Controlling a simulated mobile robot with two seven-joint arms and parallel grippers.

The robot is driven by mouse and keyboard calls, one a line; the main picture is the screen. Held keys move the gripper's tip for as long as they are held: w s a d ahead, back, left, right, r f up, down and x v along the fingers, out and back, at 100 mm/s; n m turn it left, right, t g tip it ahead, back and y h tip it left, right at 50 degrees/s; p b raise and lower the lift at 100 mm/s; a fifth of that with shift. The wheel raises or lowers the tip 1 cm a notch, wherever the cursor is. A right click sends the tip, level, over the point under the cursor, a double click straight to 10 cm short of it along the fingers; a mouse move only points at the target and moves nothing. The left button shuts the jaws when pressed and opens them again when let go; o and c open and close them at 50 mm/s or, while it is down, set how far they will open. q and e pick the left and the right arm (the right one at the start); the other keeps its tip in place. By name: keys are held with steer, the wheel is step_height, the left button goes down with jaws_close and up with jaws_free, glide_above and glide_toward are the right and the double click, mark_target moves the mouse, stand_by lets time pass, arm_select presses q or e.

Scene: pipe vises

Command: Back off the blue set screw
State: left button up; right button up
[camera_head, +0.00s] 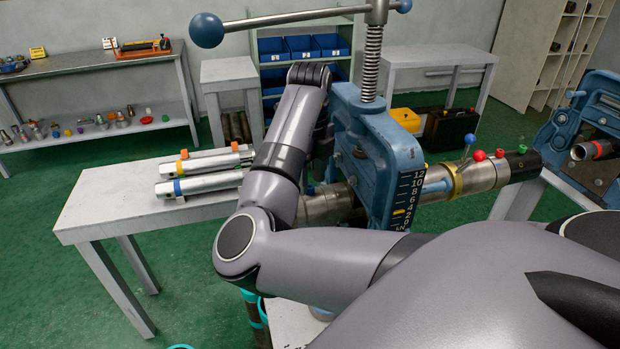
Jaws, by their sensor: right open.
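A steel pipe (480,178) runs through a blue pipe vise (375,150) with a black scale plate. To the right of the vise, a short lever with a blue ball (469,139) stands up from a brass-coloured collar (455,181) on the pipe. Left of the vise, a small blue spot (310,190) shows by the pipe, partly hidden by my arm; I cannot tell which of these is the set screw. My right gripper (323,148) is open beside the vise's left side, mostly hidden behind my wrist. My left gripper is out of view.
Red knobs (500,153) and a green knob (522,149) sit on the pipe farther right. Another blue vise (590,130) stands at the right edge. Silver tubes (207,183) lie on the grey table (115,198). The vise's long handle (290,17) spans the top.

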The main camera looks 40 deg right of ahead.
steer(key=shift+f, duration=0.6)
steer(key=shift+c, duration=0.3)
jaws_close()
